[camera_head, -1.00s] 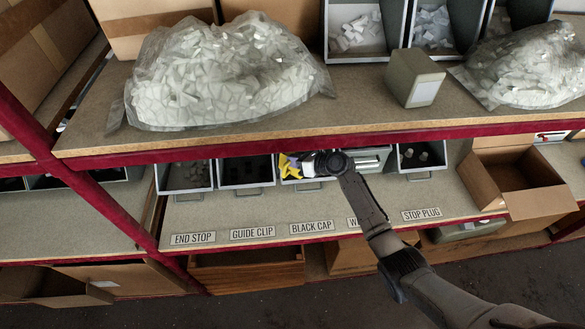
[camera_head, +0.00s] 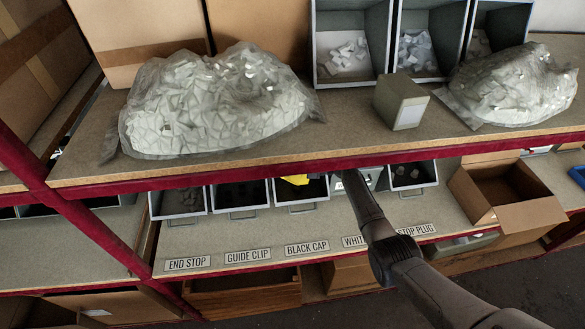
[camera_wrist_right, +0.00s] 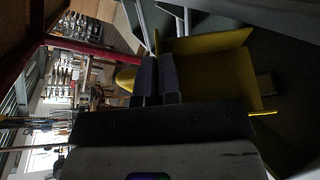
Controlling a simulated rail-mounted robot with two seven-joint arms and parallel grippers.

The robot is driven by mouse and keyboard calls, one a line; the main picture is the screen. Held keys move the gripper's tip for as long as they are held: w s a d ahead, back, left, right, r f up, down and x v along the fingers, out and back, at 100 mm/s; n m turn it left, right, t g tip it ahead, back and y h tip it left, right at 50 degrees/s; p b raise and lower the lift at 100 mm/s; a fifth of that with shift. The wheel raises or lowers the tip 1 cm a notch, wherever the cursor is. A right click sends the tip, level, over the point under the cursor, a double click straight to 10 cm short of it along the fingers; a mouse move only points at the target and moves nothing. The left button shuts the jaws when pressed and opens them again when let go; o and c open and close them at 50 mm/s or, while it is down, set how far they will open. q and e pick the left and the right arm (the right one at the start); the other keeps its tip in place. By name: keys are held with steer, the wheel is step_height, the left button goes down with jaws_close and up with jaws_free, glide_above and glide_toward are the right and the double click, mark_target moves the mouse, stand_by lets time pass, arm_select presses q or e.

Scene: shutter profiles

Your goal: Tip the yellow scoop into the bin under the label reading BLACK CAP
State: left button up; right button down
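The yellow scoop (camera_head: 296,180) shows partly in the head view, under the upper shelf's edge at the back of the bin (camera_head: 301,208) over the BLACK CAP label (camera_head: 306,248). In the right wrist view the scoop's yellow pan (camera_wrist_right: 210,68) fills the upper right. My right gripper (camera_wrist_right: 161,78) is shut on its handle, whose yellow end shows beyond the fingers. In the head view the shelf edge hides this gripper. I cannot tell the scoop's exact tilt or whether anything is in it. My left gripper is not in view.
Bins stand left and right: END STOP (camera_head: 180,214), GUIDE CLIP (camera_head: 241,209), STOP PLUG (camera_head: 414,186). The red upper shelf edge (camera_head: 240,167) runs close above them. My right forearm covers part of a label beginning WHIT. An open cardboard box (camera_head: 530,215) stands at right.

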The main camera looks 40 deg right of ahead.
steer(key=d, duration=0.1)
steer(key=d+m+y, duration=0.1)
steer(key=m, duration=0.1)
steer(key=shift+w+d+r+b, duration=0.25)
steer(key=shift+d+r+b, duration=0.05)
steer(key=shift+d+r, duration=0.1)
steer(key=shift+d+m+y, duration=0.1)
steer(key=shift+m+y, duration=0.2)
stand_by(0.7)
steer(key=s+p, duration=0.1)
steer(key=p, duration=0.2)
steer(key=s+a+r+p, duration=0.1)
steer(key=p, duration=0.2)
steer(key=shift+s+a, duration=0.2)
steer(key=shift+s, duration=0.1)
stand_by(0.4)
